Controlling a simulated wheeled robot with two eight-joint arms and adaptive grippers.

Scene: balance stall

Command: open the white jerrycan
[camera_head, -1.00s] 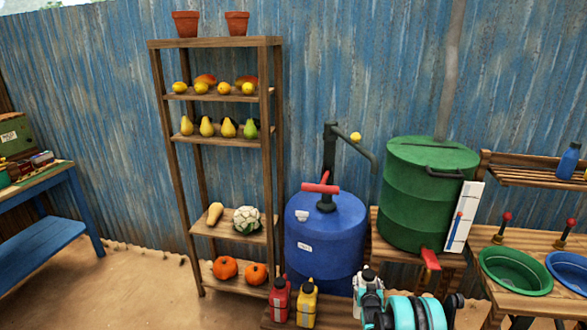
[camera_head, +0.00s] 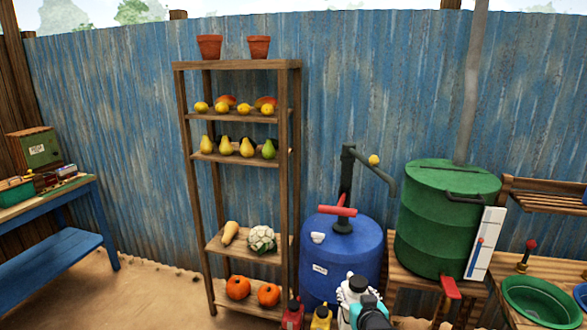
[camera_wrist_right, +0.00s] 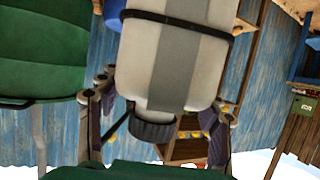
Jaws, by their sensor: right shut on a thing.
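The white jerrycan (camera_head: 351,290) is at the bottom of the head view, in front of the blue drum. My right gripper (camera_head: 370,314) is beside it, mostly cut off by the lower edge. In the right wrist view, which is upside down, the pale jerrycan body (camera_wrist_right: 176,62) with a dark band fills the middle. Its dark screw cap (camera_wrist_right: 153,128) is on its neck. The fingers of my right gripper (camera_wrist_right: 160,112) are on both sides of the can, shut on it. What is under the can is hidden. My left gripper is out of view.
A red jerrycan (camera_head: 292,316) and a yellow jerrycan (camera_head: 321,318) stand left of the white one. Behind are the blue drum (camera_head: 335,262) with a pump and the green barrel (camera_head: 445,222). A wooden shelf (camera_head: 235,158) holds produce. Sandy ground (camera_head: 150,290) at left is clear.

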